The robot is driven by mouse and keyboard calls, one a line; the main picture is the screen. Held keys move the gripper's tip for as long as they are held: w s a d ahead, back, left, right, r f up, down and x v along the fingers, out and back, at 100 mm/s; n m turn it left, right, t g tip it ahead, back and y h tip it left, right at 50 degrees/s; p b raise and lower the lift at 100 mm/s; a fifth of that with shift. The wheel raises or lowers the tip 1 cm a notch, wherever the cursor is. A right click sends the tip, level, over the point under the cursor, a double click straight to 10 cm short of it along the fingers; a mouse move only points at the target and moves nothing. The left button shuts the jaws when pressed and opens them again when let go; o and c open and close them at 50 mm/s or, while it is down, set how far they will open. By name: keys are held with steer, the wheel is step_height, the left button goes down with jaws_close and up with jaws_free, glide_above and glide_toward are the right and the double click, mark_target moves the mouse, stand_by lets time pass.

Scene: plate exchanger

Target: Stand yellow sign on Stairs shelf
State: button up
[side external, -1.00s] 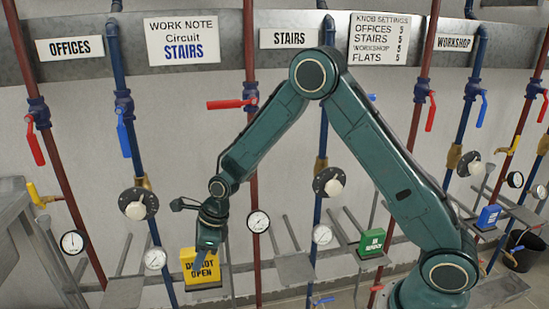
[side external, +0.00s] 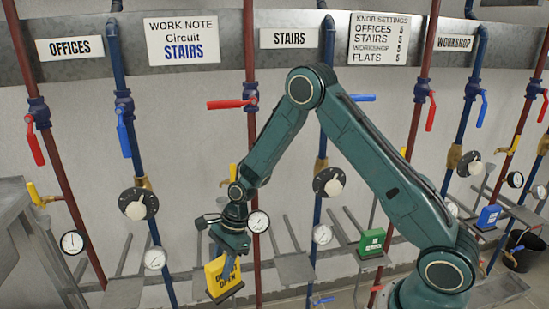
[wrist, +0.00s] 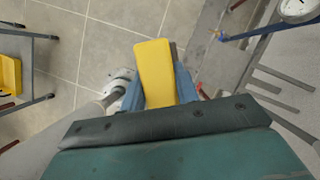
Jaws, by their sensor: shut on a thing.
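The yellow sign (side external: 215,282), lettered in black, is held tilted in my gripper (side external: 229,268) in the side view. In the wrist view the sign (wrist: 154,65) shows as a plain yellow slab between the two blue fingers of my gripper (wrist: 158,88). The STAIRS label (side external: 290,38) is on the wall, above a red pipe and a blue pipe. A grey shelf (side external: 295,268), which looks like the Stairs shelf, is bare between those pipes. The sign is to the left of this shelf and apart from it.
A green sign (side external: 372,242) and a blue sign (side external: 488,217) stand on shelves to the right. Thin rods, a gauge (side external: 258,222) and a knob (side external: 328,182) are near the bare shelf. A red valve lever (side external: 228,104) sticks out left above.

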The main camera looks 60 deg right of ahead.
steer(key=s+d+f+n+g+h, duration=0.1)
steer(key=s+d+n, duration=0.4)
steer(key=n, duration=0.5)
steer(key=s+d+f+n+g+h, duration=0.2)
steer(key=s+d+f+n+h, duration=0.2)
steer(key=s+n, duration=0.4)
steer(key=s+d+f+n+g+h, duration=0.1)
steer(key=s+d+f+n, duration=0.4)
steer(key=n, duration=0.6)
steer(key=shift+s+d+f+n+h, duration=0.25)
steer(key=shift+s+d+n+h, duration=0.2)
steer(key=shift+s+h, duration=0.45)
steer(key=shift+d, duration=0.15)
steer(key=w+d+f, duration=0.3)
steer(key=w+d, duration=1.1)
steer(key=shift+f, duration=0.15)
stand_by(0.5)
steer(key=shift+f, duration=0.55)
stand_by(0.7)
steer(key=o, duration=1.2)
steer(key=shift+c, duration=0.2)
